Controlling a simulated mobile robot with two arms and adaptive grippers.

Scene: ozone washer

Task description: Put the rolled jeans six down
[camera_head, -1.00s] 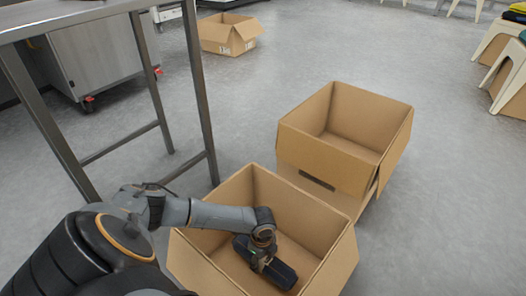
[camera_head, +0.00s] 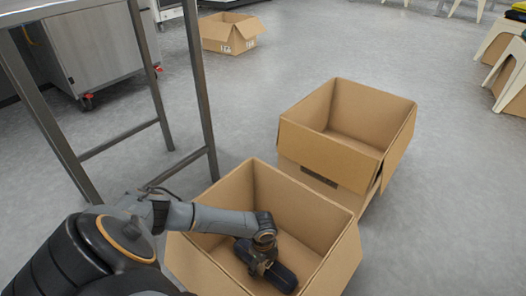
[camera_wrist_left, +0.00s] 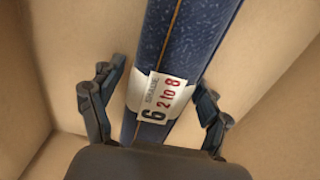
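The rolled jeans (camera_head: 285,277) are a dark blue roll lying in the near open cardboard box (camera_head: 338,262). My left gripper (camera_head: 259,263) reaches down into the box over the roll. In the wrist view its fingers (camera_wrist_left: 160,85) stand apart on either side of the roll, with visible gaps. It is open. My right gripper is not in view.
A second open, empty-looking box (camera_head: 325,150) stands just behind the near box. A metal table frame (camera_head: 200,90) is at the left. Another box (camera_head: 228,35) sits far back on the floor. White stools (camera_head: 500,50) stand at the far right. The grey floor between is clear.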

